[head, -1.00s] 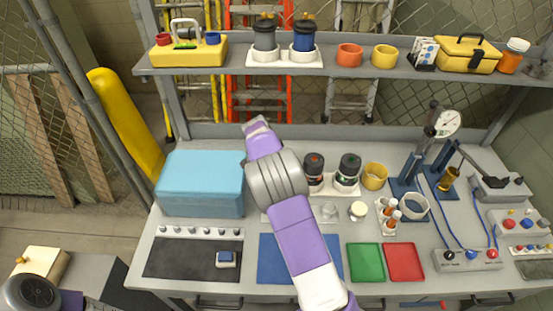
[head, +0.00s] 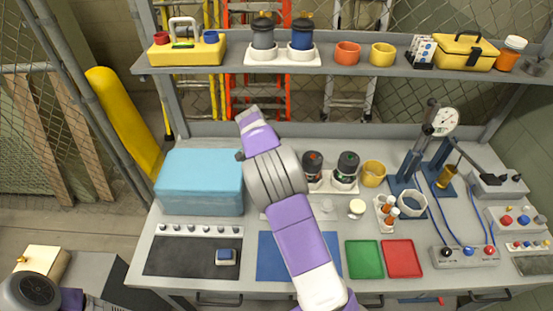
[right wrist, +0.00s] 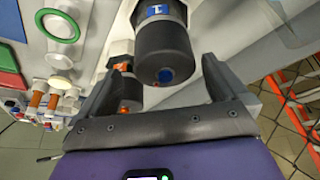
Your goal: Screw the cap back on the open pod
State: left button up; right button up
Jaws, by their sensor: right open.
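My right gripper (right wrist: 165,63) is open in the right wrist view, with one finger on each side of a dark pod (right wrist: 165,52). That pod has a blue label and a blue dot on its end; contact is not visible. Another dark pod with orange marks (right wrist: 131,88) is beside the left finger. In the head view, a red-marked pod (head: 313,166) and a green-marked pod (head: 347,168) stand in a white holder (head: 343,190), partly behind my right arm. A pale round piece (head: 357,208), possibly the cap, lies on the bench. I cannot tell which pod is open.
A blue box (head: 200,182) stands at the left. Green (head: 365,260) and red (head: 403,258) trays lie in front. A vial rack (head: 386,213), a yellow ring (head: 373,174) and a gauge stand (head: 432,130) are to the right. A shelf (head: 222,66) runs above.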

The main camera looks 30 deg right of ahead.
jog(key=v, duration=0.3)
jog(key=shift+r, duration=0.25)
jog(key=f+n+b, duration=0.1)
jog(key=b, duration=0.2)
jog(key=f+n+y+b, duration=0.1)
jog(key=n+b, duration=0.1)
jog(key=b, duration=0.1)
jog(key=shift+s+a+f+t, duration=0.2)
jog(key=shift+s+f+t, duration=0.1)
jog(key=shift+s+f, duration=0.05)
jog(key=r+n+b, duration=0.1)
jog(key=b, duration=0.1)
jog(key=n+t+b, duration=0.1)
jog(key=n+b, duration=0.1)
jog(key=shift+s+d+r+b, duration=0.1)
jog(key=shift+s+r+b, duration=0.25)
jog(key=shift+n+t, duration=0.4)
jog(key=shift+b+x, duration=1.3)
jog(key=shift+x, duration=1.75)
jog(key=shift+d, duration=0.1)
